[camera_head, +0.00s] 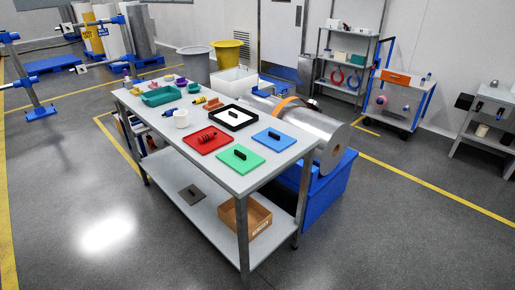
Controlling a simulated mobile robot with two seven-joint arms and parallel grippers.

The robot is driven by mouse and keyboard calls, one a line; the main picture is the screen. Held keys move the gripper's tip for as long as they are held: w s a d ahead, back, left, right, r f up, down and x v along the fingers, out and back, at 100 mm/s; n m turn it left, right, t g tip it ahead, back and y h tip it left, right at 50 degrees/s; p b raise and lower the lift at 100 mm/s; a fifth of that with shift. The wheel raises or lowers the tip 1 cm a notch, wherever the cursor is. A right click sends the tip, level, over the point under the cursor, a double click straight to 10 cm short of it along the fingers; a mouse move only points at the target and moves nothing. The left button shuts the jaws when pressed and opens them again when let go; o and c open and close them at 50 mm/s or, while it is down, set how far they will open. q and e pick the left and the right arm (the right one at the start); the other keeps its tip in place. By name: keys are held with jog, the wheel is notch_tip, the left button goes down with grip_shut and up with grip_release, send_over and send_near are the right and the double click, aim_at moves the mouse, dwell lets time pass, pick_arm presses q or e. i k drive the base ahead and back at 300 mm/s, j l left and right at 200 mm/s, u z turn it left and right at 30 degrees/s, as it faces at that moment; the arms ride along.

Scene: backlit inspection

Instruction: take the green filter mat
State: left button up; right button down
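The green filter mat (236,164) is a flat square with a small dark handle-like piece on top. It lies flat near the front edge of the grey table (262,178), toward its right end. A red mat (201,148) with dark coiled or ribbed pieces lies to its left. A blue mat (269,146) with a dark piece lies to its right. A white square with a black frame (225,124) lies behind it. Nothing covers the green mat. Neither of my grippers is in view.
A cardboard box (258,221) and a dark plate (184,197) are on the lower shelf. A large metal roll (325,128) stands close behind the table. The front floor is clear.

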aim_at(239, 159)
jog(key=i+l+u, duration=0.1)
jog(key=u, duration=0.6)
jog(key=i+l+u, duration=0.15)
jog(key=l+u, duration=0.4)
jog(key=l, duration=0.25)
jog(key=i+l+u, duration=0.1)
jog(key=l, duration=0.3)
jog(key=i+l+u, duration=0.1)
jog(key=l, duration=0.95)
jog(key=i+l, duration=0.15)
jog(key=l, duration=0.45)
jog(key=u, duration=0.05)
